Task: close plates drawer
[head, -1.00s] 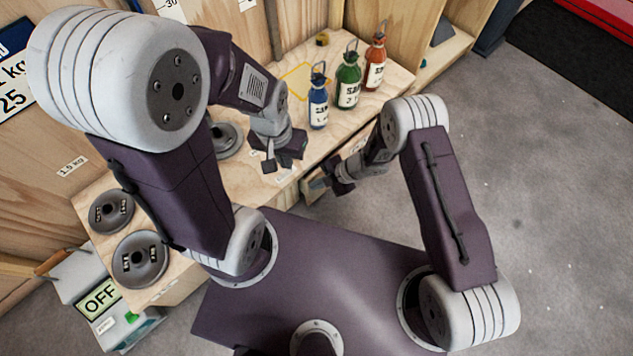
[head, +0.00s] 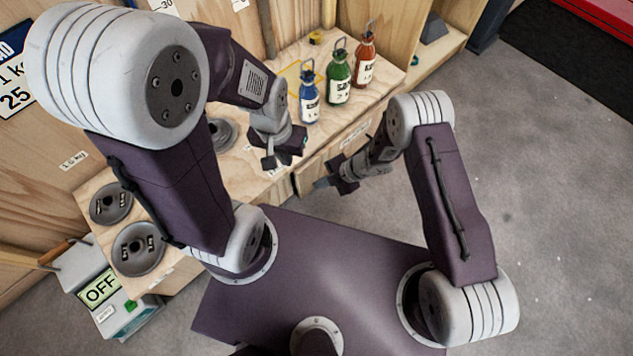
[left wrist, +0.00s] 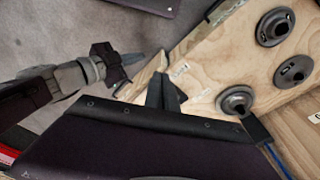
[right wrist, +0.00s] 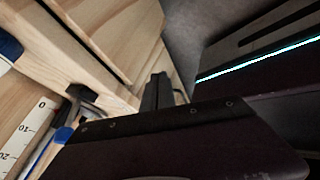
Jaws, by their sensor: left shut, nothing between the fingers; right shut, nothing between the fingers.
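Below the bench top, a wooden drawer front or panel (head: 310,178) shows beside my right gripper (head: 324,183). Whether this is the plates drawer, and how far it stands out, I cannot tell. My right gripper is shut and empty, its tip close to that wood; contact is unclear. In the right wrist view the shut fingers (right wrist: 157,92) lie by pale wooden edges. My left gripper (head: 269,161) is shut and empty above the bench's front edge. Its fingers (left wrist: 163,92) appear over the wood in the left wrist view.
Grey round plates (head: 139,249) lie on the wooden bench top (head: 240,177). Blue (head: 309,96), green (head: 339,80) and red (head: 366,58) bottles stand towards the back. An OFF box (head: 98,290) is at lower left. Grey floor (head: 545,170) is open at right.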

